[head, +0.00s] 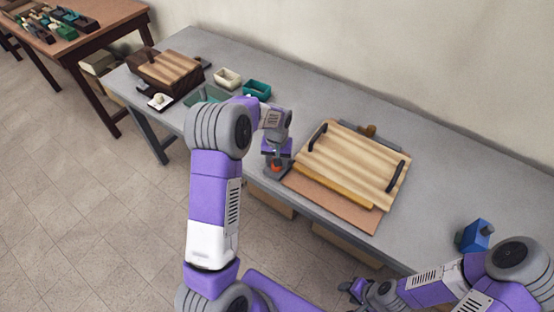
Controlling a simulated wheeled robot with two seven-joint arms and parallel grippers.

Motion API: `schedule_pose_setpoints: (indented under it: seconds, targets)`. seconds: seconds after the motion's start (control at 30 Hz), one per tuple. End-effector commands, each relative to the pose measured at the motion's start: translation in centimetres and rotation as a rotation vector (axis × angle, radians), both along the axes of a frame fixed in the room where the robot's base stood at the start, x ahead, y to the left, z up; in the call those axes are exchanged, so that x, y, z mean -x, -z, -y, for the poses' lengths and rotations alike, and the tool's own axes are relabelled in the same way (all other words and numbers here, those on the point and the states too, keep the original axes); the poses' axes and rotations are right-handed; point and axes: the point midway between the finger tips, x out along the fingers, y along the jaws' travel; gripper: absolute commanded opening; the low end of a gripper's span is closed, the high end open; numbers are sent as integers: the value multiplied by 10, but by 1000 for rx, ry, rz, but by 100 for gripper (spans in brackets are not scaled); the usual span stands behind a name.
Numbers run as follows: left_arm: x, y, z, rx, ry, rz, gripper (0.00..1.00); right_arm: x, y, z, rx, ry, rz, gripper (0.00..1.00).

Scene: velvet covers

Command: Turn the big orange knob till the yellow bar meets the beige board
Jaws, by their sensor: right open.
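The orange knob (276,168) shows as a small patch on a dark block (277,174) near the table's front edge. My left gripper (276,155) is over it, pointing down; its fingers are too small and hidden to show whether they hold the knob. To the right lies the striped beige board (345,160) with two black handles. The yellow bar (345,192) runs along the board's front edge; whether they touch is too small to tell. My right gripper (352,290) is open and empty, low in front of the table, far from the knob.
The grey table (440,170) is bare right of the board, up to a blue device (475,236). A brown panel (335,208) lies under the bar. Left are a teal bin (257,88), a cream bin (228,77) and a wooden box (171,69).

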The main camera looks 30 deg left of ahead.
Motion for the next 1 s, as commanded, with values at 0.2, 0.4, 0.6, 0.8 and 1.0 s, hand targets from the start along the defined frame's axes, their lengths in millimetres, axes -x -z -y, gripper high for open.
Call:
schedule_pose_setpoints:
  seconds: [0.2,0.4,0.6,0.8,1.0]
  targets:
    - [0,-1,0,0,-82,2,16,0,-3,0,0,0,0,47]
    - [0,0,-1,-1,-110,2,16,0,-4,0,0,0,0,47]
    - [0,0,-1,-1,-113,3,16,0,-4,0,0,0,0,47]
    - [-1,0,-1,0,-112,3,54,0,-4,0,0,0,0,47]
    - [0,0,-1,-1,-111,2,54,0,-4,0,0,0,0,47]
